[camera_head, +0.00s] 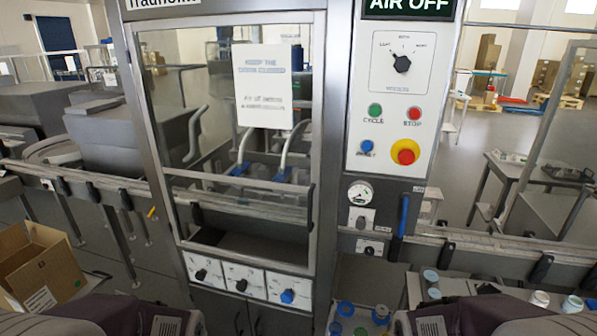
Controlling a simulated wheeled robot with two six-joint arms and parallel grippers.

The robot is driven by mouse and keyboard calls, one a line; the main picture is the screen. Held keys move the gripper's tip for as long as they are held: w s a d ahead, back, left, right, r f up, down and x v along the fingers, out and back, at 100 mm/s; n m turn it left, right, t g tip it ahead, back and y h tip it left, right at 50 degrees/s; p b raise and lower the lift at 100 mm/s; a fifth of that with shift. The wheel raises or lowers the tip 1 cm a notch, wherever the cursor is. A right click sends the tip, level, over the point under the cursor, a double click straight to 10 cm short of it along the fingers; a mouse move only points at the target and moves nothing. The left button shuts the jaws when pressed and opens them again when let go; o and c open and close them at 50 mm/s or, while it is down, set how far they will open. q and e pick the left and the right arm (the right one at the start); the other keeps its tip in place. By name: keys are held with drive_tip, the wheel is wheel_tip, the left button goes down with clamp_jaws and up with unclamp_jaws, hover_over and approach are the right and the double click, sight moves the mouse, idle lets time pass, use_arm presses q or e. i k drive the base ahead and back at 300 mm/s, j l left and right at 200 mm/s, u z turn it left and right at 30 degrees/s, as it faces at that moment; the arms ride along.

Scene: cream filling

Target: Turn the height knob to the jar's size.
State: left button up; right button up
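Three knobs sit in a row on white plates below the machine's window: a black left knob (201,274), a black middle knob (241,285) and a blue right knob (287,296). Their labels are too small to read, so I cannot tell which is the height knob. Jars stand at the lower right: a white jar (540,298), another white jar (572,304), and several with blue or green lids, such as a blue-lidded jar (346,308). I cannot tell which jar the task means. Parts of my arms show at the bottom edge; neither gripper is in view.
The right panel carries a black selector (402,63), green, red and blue buttons, a yellow-ringed red stop button (405,152), a gauge (359,193) and a blue handle (403,215). An open cardboard box (45,265) stands at left. A conveyor rail runs across both sides.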

sight(286, 297)
drive_tip(key=i+u, duration=0.2)
drive_tip(key=u, duration=0.15)
drive_tip(key=i+u, duration=0.2)
drive_tip(key=u, duration=0.2)
drive_tip(key=i+l+u, duration=0.1)
drive_tip(key=u, duration=0.25)
drive_tip(key=i, duration=0.05)
